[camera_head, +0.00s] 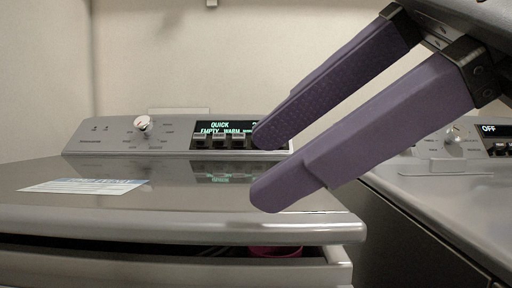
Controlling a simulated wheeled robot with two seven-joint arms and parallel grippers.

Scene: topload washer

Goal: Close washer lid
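The washer lid (200,220) is a grey metal panel, nearly level. A dark gap (120,247) shows between its front edge and the washer body (90,268), so it is not flush. Something pink (275,251) shows through the gap. My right gripper (265,165) comes in from the upper right with two purple fingers. They are clearly apart with nothing between them. The fingers overlap the right part of the lid and panel in the picture; I cannot tell whether they touch the lid. My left gripper is not in view.
The washer's control panel (110,135), with a knob (143,123) and a lit display (222,128), stands behind the lid. A paper label (85,186) lies on the lid. A second machine (440,190) stands at the right, across a dark gap. A plain wall is behind.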

